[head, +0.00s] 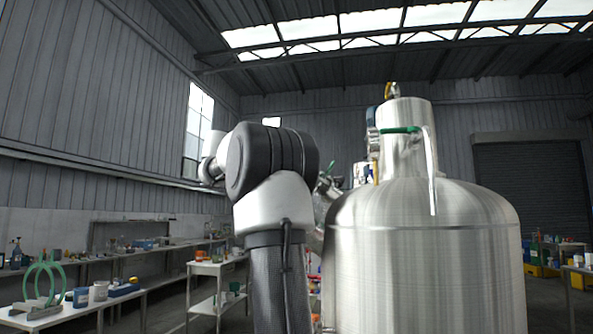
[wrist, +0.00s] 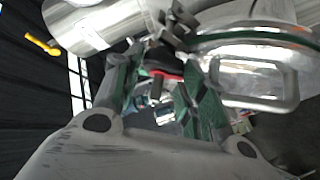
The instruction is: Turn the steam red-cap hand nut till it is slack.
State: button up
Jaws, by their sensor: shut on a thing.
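In the wrist view, the hand nut (wrist: 168,74) shows as a dark part with a red cap, between the two green-padded fingers of my gripper (wrist: 160,88). My gripper is shut on it. The fingers cover part of the nut, and its thread is hidden. A shiny steel vessel part with a loop handle (wrist: 258,88) lies close on the right of the fingers. In the head view, the large steel tank (head: 420,265) stands right of my arm. The nut cannot be made out there, and my arm and the tank hide most of my gripper.
A bench (head: 75,309) with bottles and green hoops stands at the left, and a white cart (head: 217,268) behind my arm. Another bench is at the far right.

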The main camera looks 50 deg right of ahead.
jog(key=n+t+y, duration=0.1)
jog(key=n+y, duration=0.1)
jog(key=n, duration=0.1)
jog(key=n+t+y, duration=0.2)
jog(key=n, duration=0.1)
jog(key=r+n+t+y, duration=0.1)
jog(key=n+t, duration=0.1)
jog(key=n, duration=0.1)
jog(key=shift+s+d+r+n+y, duration=0.1)
jog(key=shift+s+d+n+y, duration=0.2)
jog(key=shift+y, duration=0.1)
jog(key=shift+n+y, duration=0.4)
jog(key=shift+n, duration=0.1)
jog(key=shift+n+y, duration=0.5)
jog(key=o, duration=0.7)
jog(key=shift+o, duration=0.2)
jog(key=shift+s+a+m+h, duration=0.1)
jog(key=shift+m+h, duration=0.2)
